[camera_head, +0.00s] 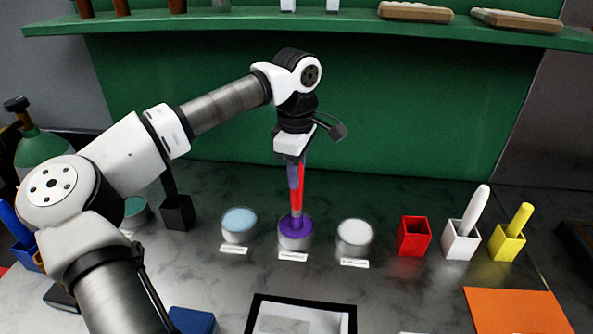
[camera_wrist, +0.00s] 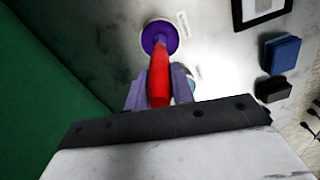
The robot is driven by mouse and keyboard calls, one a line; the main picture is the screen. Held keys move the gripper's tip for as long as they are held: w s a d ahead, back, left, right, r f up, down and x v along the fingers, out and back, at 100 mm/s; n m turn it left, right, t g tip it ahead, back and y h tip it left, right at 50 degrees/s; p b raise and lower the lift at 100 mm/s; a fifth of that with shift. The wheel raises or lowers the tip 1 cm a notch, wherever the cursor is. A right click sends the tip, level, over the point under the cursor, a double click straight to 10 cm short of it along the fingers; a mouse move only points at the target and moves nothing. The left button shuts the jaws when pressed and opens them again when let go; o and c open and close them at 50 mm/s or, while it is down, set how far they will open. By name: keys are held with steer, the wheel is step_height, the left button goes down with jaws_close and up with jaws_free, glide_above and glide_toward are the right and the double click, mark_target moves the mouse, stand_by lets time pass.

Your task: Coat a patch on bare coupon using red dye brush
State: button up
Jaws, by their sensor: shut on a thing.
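My gripper (camera_head: 295,163) is shut on the red-handled brush (camera_head: 296,186) and holds it upright, tip down. The brush's lower end meets the purple dye in a round pot (camera_head: 295,241); I cannot tell how deep the tip sits. In the wrist view the red handle (camera_wrist: 160,72) is between the two fingers (camera_wrist: 159,90), with the purple pot (camera_wrist: 160,37) beyond. A black-framed panel with a grey sheet (camera_head: 300,318) lies at the front; I cannot tell whether that sheet is the bare coupon. The red holder (camera_head: 413,236) stands empty.
A light blue pot (camera_head: 239,222) and a white pot (camera_head: 355,236) flank the purple one. White (camera_head: 461,240) and yellow (camera_head: 507,243) holders hold brushes at right. An orange sheet (camera_head: 515,312) lies front right. A blue block (camera_head: 190,320) sits left of the frame. A shelf (camera_head: 330,22) runs overhead.

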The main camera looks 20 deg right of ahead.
steer(key=shift+r+p, duration=2.6)
steer(key=shift+r, duration=0.95)
steer(key=shift+f, duration=0.1)
